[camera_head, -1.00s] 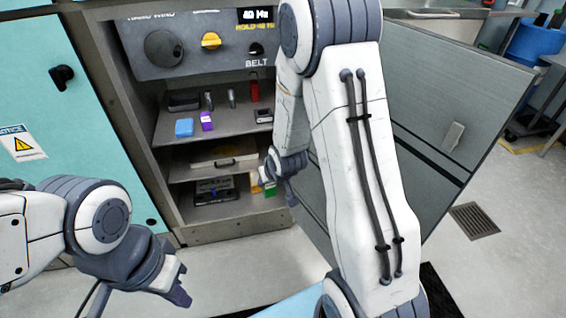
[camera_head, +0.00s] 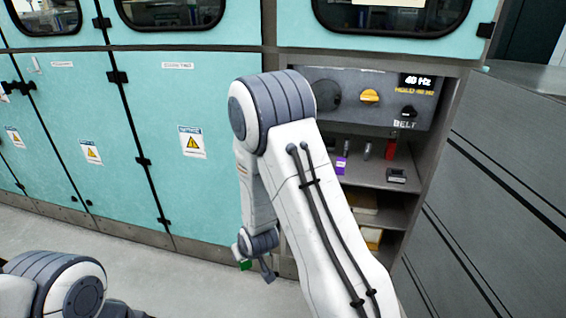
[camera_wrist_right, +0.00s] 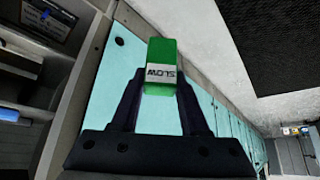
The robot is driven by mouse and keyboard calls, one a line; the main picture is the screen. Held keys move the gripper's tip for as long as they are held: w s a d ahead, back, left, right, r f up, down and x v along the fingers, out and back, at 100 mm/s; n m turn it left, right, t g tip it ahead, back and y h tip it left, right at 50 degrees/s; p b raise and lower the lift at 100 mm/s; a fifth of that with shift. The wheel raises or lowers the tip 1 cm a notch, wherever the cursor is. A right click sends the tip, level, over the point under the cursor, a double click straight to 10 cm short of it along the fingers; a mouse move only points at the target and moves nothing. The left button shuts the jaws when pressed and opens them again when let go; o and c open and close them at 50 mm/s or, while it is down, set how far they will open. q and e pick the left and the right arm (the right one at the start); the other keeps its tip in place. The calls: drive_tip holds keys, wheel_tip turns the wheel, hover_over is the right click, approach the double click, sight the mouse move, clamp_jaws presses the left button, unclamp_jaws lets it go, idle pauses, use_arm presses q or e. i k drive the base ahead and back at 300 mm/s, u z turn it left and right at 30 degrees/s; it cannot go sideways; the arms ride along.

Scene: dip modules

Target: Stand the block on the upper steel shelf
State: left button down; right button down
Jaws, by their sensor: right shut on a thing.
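A green block (camera_wrist_right: 161,62) with a white "SLOW" label is clamped between the fingertips of my right gripper (camera_wrist_right: 158,88) in the right wrist view. In the head view the green block (camera_head: 245,265) shows small beside the right gripper (camera_head: 257,266), low in front of the teal cabinet doors and left of the open bay. The upper steel shelf (camera_head: 372,177) is inside the bay, below the control panel; my right arm hides its left part. Only part of my left arm shows at the bottom left; its gripper is out of frame.
On the shelf stand a purple block (camera_head: 341,165), a red block (camera_head: 391,149), small grey cylinders and a black device (camera_head: 397,175). A lower compartment holds a yellow thing (camera_head: 372,237).

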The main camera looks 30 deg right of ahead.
sight(366, 177)
drive_tip(key=u, duration=1.15)
drive_tip(key=i, duration=2)
drive_tip(key=z, duration=3)
drive_tip(key=i, duration=0.2)
drive_tip(key=z, duration=0.35)
